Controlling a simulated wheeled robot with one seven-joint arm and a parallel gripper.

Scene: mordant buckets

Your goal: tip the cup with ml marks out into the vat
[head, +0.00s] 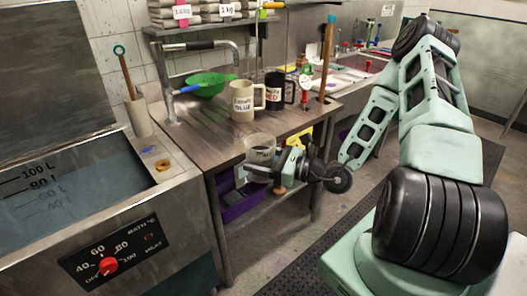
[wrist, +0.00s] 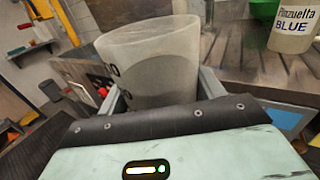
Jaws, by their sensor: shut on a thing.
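A cream mug lettered BLUE (head: 242,100) and a black mug (head: 274,92) stand on the bench (head: 205,138) behind the cup. A green bowl (head: 208,84) is farther back.

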